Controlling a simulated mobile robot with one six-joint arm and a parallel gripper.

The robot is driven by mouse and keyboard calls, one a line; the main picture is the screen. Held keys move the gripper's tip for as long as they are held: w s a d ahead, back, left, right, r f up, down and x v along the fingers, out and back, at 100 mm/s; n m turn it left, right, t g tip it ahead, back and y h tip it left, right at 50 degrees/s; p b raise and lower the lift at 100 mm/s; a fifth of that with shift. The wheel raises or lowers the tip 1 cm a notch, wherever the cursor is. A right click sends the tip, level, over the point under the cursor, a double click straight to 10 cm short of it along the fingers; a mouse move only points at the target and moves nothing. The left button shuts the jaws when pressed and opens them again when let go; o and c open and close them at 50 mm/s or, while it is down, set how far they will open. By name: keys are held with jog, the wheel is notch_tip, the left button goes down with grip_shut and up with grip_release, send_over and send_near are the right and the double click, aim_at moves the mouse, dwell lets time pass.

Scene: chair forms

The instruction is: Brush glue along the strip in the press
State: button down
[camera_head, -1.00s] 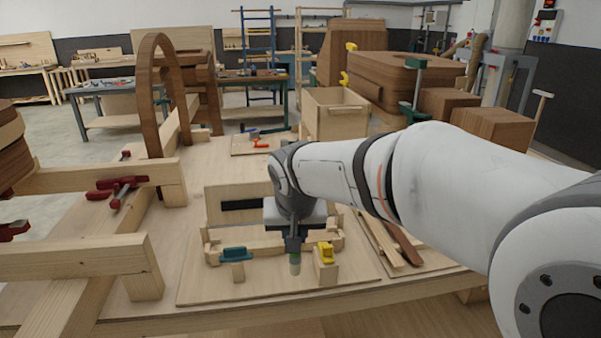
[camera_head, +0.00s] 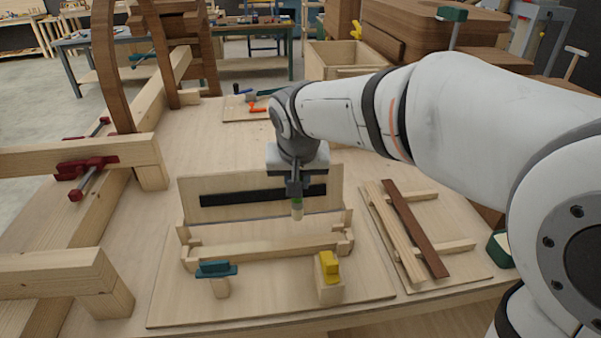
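The press (camera_head: 335,240) is a pale wooden frame on a board, with an upright back panel and a front bar (camera_head: 270,250). A long black strip (camera_head: 230,198) lies across the back panel. My gripper (camera_head: 297,190) points down in front of the panel's right part and hides some of the strip. It is shut on a small brush-like tool (camera_head: 297,209) with a green band and a pale tip. The tip hangs over the gap between panel and bar; I cannot tell whether it touches anything.
A teal clamp (camera_head: 216,268) and a yellow clamp (camera_head: 329,265) stand on wooden blocks in front of the press. A board with wooden strips (camera_head: 415,230) lies to the right. Beams with a red clamp (camera_head: 85,167) are at left. An open box (camera_head: 340,60) stands behind.

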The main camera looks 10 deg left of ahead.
aim_at(302, 204)
jog(key=s+a+f+b, duration=0.2)
jog(key=a+f+b, duration=0.1)
jog(key=a+f, duration=0.3)
jog(key=w+d+r+p, duration=0.1)
jog(key=w+d+p, duration=0.3)
jog(key=d, duration=1.1)
jog(key=a+b, duration=0.1)
jog(key=a, duration=0.1)
jog(key=s+a+f+b, duration=0.1)
jog(key=a, duration=0.2)
jog(key=a+b, duration=0.1)
jog(key=a, duration=0.2)
jog(key=shift+s+f, duration=0.15)
jog(key=shift+s, duration=0.25)
jog(key=shift+f+b, duration=0.55)
jog(key=shift+b, duration=0.15)
jog(key=shift+f+b, duration=0.35)
jog(key=shift+f, duration=0.05)
jog(key=shift+s+a+b, duration=0.55)
jog(key=shift+s+a, duration=0.55)
jog(key=shift+a, duration=2.85)
jog(key=w+d, duration=0.2)
jog(key=d, duration=0.6)
jog(key=shift+w+d+b, duration=0.15)
jog(key=shift+d+b, duration=0.1)
jog(key=shift+b, duration=0.15)
